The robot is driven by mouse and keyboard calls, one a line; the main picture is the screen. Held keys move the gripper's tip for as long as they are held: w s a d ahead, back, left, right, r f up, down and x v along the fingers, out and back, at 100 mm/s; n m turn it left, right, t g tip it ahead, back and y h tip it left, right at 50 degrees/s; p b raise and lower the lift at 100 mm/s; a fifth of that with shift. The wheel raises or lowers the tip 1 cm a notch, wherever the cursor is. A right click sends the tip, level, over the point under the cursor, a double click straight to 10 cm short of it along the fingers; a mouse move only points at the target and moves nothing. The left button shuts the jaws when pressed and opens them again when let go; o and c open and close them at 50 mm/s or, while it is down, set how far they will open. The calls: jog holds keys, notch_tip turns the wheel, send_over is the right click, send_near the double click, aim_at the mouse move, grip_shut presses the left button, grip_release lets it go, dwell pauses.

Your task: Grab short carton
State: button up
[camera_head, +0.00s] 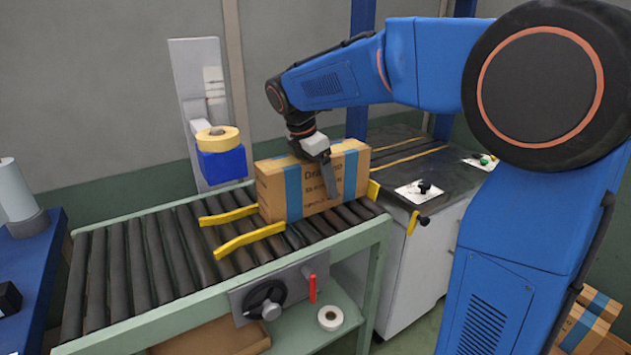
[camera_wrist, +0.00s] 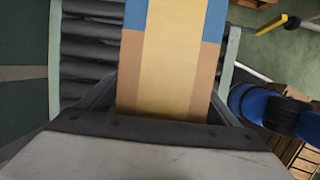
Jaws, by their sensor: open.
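The short carton (camera_head: 280,195) is a brown cardboard box with blue bands and dark print. It sits on the roller conveyor (camera_head: 130,265) near its right end. My gripper (camera_head: 328,185) is at the carton from above, with one finger visible down its near printed side; the other finger is hidden behind the box. In the wrist view, the carton's top (camera_wrist: 170,60) with a pale tape strip and blue bands lies between the two fingers of my gripper (camera_wrist: 165,100). The jaws are open around it; contact cannot be told.
Yellow guide rails (camera_head: 248,240) lie beside the carton's left end. A yellow tape roll (camera_head: 217,138) on a blue block stands behind the conveyor. A dark-topped cabinet (camera_head: 405,165) adjoins on the right. A crank handle (camera_head: 268,302) is on the conveyor's front. Rollers to the left are clear.

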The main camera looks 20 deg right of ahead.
jog(key=shift+c, duration=0.3)
jog(key=c, duration=1.6)
jog(key=shift+r, duration=0.1)
